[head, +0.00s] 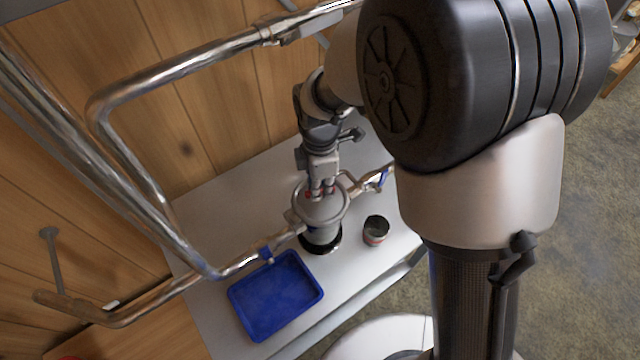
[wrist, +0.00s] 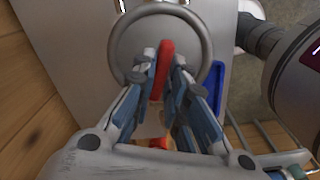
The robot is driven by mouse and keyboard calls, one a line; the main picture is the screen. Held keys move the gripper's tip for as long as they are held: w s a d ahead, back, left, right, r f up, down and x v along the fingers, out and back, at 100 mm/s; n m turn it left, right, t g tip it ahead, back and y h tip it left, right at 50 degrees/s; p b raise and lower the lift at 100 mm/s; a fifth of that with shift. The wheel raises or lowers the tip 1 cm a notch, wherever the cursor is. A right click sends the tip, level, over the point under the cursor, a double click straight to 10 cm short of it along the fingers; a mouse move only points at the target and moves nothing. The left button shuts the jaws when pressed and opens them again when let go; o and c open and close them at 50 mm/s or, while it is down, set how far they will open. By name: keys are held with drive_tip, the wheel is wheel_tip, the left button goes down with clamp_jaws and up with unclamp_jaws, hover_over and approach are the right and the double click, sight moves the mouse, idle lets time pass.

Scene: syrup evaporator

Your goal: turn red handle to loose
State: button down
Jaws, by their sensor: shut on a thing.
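The red handle (wrist: 164,66) shows in the wrist view as a red bar between my gripper's fingers, over a round metal lid or vessel top (wrist: 199,22). My gripper (wrist: 163,72) is shut on the red handle, with a finger along each side of it. In the head view, my gripper (head: 321,191) points down onto the top of the metal vessel (head: 322,233), and only small red bits show at its fingertips. The fingers hide part of the handle. I cannot read any loose or tight marking.
Metal pipes (head: 170,85) run above and to the left, and a valve with a blue handle (head: 378,181) is close on the right.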

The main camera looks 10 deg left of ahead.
sight(321, 190)
idle(0.4)
drive_tip(key=c, duration=1.6)
unclamp_jaws()
wheel_tip(321, 190, up, 12)
drive_tip(key=shift+d, duration=0.1)
